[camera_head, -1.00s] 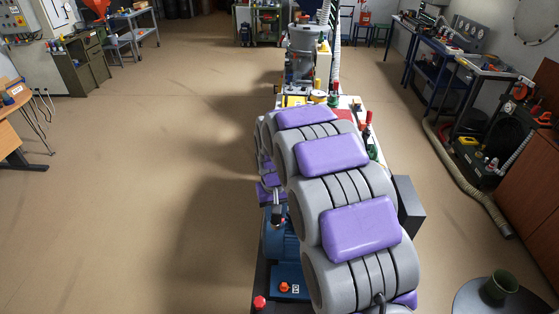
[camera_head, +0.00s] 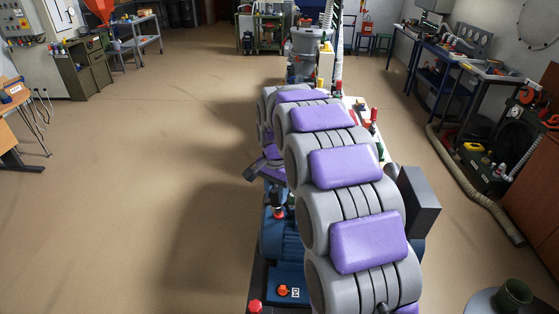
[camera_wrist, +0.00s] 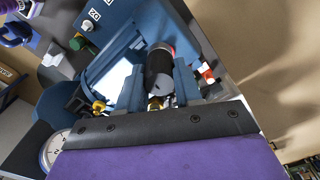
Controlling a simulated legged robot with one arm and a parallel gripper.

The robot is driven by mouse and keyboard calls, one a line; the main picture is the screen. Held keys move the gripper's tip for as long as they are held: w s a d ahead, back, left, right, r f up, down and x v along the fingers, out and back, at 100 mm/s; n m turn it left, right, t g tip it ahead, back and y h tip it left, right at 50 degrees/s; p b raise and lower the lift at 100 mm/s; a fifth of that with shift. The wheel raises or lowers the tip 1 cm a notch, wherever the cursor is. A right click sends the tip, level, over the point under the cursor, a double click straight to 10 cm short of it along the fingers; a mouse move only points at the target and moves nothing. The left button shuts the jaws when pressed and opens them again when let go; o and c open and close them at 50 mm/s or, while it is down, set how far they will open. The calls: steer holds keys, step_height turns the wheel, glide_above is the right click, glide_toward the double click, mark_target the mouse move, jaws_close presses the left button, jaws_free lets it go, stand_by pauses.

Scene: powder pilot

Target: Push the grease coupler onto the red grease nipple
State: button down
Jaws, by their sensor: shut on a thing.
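In the wrist view, my gripper (camera_wrist: 158,78) has its two blue-grey fingers closed on the sides of a dark cylinder, which looks like the grease coupler (camera_wrist: 159,75). A red ring or cap shows at the cylinder's far end, against the blue machine part; I cannot tell whether it is the red grease nipple or part of the coupler. I cannot tell whether the coupler touches a nipple. A small brass-coloured end shows between the fingers. In the head view my arm hides most of the gripper and its grasp.
A red-and-white part (camera_wrist: 207,72) is close on the right. In the head view, open floor (camera_head: 120,200) lies left of the machine.

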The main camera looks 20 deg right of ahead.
steer(key=shift+w+d+r+m, duration=1.2)
steer(key=shift+r+m, duration=0.95)
steer(key=shift+m, duration=3.85)
steer(key=f, duration=0.2)
steer(key=a+f, duration=0.1)
steer(key=f, duration=0.1)
steer(key=shift+s+f+p, duration=0.15)
steer(key=shift+f+p, duration=0.2)
steer(key=shift+d+f, duration=0.25)
steer(key=shift+f, duration=0.5)
steer(key=shift+a, duration=0.55)
steer(key=shift+d, duration=0.7)
